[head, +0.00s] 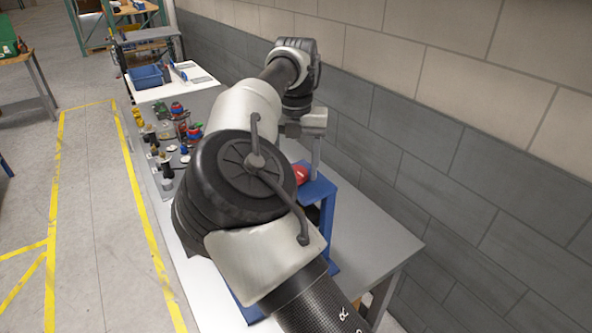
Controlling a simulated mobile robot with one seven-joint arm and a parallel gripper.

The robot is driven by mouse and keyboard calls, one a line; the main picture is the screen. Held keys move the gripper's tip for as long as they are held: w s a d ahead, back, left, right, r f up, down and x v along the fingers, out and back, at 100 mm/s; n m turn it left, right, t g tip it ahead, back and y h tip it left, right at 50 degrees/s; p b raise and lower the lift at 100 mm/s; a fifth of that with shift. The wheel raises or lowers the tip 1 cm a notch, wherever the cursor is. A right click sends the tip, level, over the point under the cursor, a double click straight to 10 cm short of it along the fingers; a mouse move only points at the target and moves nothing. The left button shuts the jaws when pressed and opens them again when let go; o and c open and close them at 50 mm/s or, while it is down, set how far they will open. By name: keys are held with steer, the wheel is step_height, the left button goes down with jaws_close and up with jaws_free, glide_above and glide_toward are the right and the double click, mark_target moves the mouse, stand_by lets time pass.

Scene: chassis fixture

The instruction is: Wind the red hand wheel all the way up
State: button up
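The red hand wheel (301,174) shows only as a small red patch on top of the blue fixture (322,192), near the middle of the head view. My arm hides most of the wheel and much of the fixture. My gripper (316,160) points down at the back right of the red patch, with a grey finger close to the wheel. I cannot tell whether the finger touches the wheel. The gap between the fingers is not clear from here.
The fixture stands on a grey bench (375,240) beside a brick wall (440,130). Small coloured parts, several with red or yellow tops, stand left of my arm. A blue bin (146,77) stands farther back. The yellow-lined floor (95,210) at left is clear.

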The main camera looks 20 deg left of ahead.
steer(key=c, duration=1)
steer(key=shift+o, duration=0.2)
steer(key=n, duration=1.7)
